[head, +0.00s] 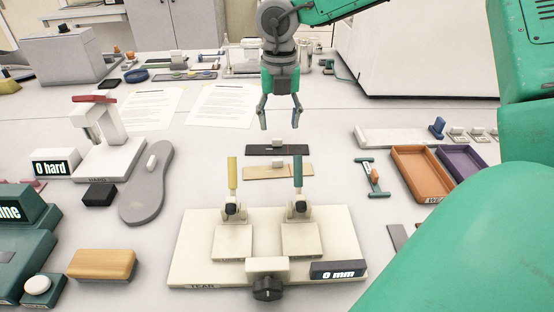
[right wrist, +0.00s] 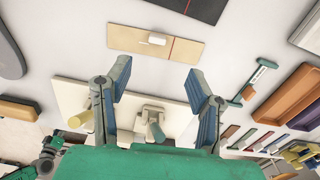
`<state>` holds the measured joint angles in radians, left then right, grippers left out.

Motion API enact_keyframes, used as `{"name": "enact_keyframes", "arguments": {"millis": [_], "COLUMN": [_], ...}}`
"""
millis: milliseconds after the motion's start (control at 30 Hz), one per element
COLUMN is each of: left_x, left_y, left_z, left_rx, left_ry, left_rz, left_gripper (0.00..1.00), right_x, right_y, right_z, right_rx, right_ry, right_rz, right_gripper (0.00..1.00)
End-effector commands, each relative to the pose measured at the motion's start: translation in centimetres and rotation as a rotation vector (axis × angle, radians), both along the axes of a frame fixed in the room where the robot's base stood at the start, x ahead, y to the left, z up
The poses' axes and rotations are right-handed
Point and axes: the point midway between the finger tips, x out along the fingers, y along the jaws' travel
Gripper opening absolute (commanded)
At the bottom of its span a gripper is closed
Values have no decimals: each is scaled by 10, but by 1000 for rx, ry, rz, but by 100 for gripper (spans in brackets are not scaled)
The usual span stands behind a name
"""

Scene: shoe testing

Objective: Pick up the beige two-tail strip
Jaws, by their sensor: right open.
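The beige strip (head: 262,173) lies flat on the table behind the tear tester (head: 187,250), with a small pale block on it. A dark strip (head: 257,150) lies just behind it. In the right wrist view the beige strip (right wrist: 125,37) shows a thin reddish line across it, ahead of the fingers. Its two tails cannot be made out. My right gripper (head: 280,117) points down above the table, behind both strips in the head view, open and empty. In the right wrist view its fingers (right wrist: 158,82) are spread apart and touch nothing. My left gripper is not in view.
The tear tester's two upright clamps with yellow and teal handles stand in front of the strip. An orange tray (head: 421,174) and purple tray (head: 463,164) lie right. A grey sole (head: 147,190) and hardness tester (head: 100,160) are left. Paper sheets (head: 221,105) lie behind.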

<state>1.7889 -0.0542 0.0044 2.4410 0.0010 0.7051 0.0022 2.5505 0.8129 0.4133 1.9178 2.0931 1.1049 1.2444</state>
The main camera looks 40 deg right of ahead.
Motion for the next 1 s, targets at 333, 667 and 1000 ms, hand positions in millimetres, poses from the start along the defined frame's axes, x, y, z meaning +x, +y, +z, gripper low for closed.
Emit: {"name": "enact_keyframes", "arguments": {"millis": [333,667,1000], "left_x": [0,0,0], "left_y": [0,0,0], "left_z": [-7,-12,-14], "left_rx": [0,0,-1], "left_ry": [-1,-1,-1], "left_rz": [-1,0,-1], "left_gripper": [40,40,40], "right_x": [-1,-3,-2], "right_y": [11,4,5], "right_z": [-57,-94,-118], "right_rx": [-10,-3,-4], "right_ry": [1,3,0], "right_rz": [3,1,3], "right_gripper": [48,48,48]}}
